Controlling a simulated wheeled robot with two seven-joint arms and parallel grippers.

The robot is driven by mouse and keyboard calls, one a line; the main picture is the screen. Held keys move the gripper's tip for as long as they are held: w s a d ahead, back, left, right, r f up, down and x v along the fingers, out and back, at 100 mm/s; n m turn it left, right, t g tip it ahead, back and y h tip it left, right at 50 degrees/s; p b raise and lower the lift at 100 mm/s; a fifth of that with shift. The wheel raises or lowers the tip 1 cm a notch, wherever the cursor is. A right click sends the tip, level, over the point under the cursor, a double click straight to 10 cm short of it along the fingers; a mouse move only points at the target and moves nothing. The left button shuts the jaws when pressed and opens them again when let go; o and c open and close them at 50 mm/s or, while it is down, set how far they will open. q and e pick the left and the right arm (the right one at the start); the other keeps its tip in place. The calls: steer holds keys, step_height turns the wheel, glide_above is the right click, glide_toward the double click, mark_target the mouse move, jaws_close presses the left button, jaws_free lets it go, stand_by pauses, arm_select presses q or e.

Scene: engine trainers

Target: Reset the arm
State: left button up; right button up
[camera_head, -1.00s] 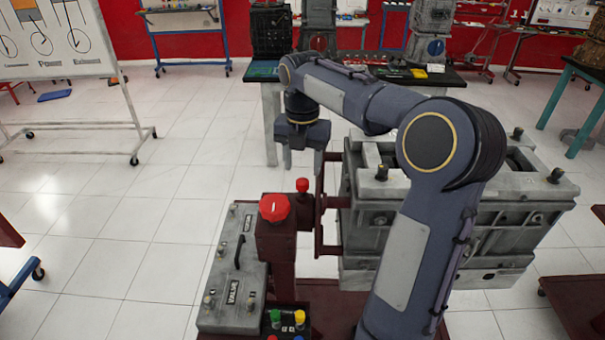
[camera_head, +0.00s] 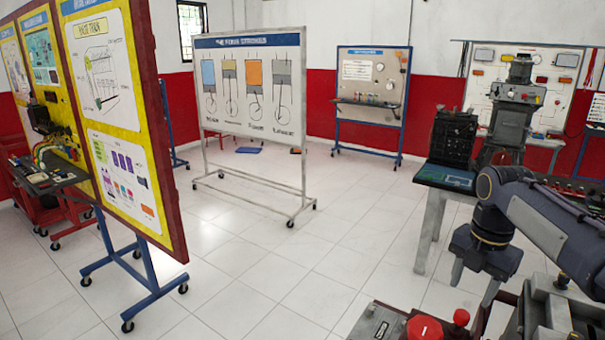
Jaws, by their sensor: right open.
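My right arm comes in from the right edge, bent, with its dark wrist pointing down. My right gripper (camera_head: 474,285) is open and empty, its light fingers hanging down above the engine trainer. The red mushroom knob (camera_head: 425,327) of the trainer is at the bottom edge, left of and below the gripper. A smaller red knob (camera_head: 461,317) is beside it. The grey engine block (camera_head: 553,308) is partly cut off at the bottom right. My left gripper is not in view.
A yellow display board (camera_head: 121,130) on blue wheeled legs stands at the left. A white four-strokes board (camera_head: 252,90) and a blue-framed panel (camera_head: 371,98) stand farther back. A table (camera_head: 436,194) with equipment is behind my right arm. The white tiled floor (camera_head: 285,262) in the middle is clear.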

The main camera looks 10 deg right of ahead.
steer(key=s+a+f+m+t+y, duration=0.2)
steer(key=s+a+f+m, duration=0.2)
steer(key=s+a+m, duration=0.4)
steer(key=s+a+f+m+t+y, duration=0.1)
steer(key=s+a+f+m+t, duration=0.2)
steer(key=s+a+f+m, duration=0.2)
steer(key=s+a+m, duration=0.3)
steer(key=s+m, duration=0.4)
steer(key=m, duration=0.5)
steer(key=shift+s+a+m+y, duration=0.3)
steer(key=shift+s+y, duration=0.05)
steer(key=shift+y, duration=0.05)
steer(key=shift+f, duration=0.1)
steer(key=shift+c, duration=0.4)
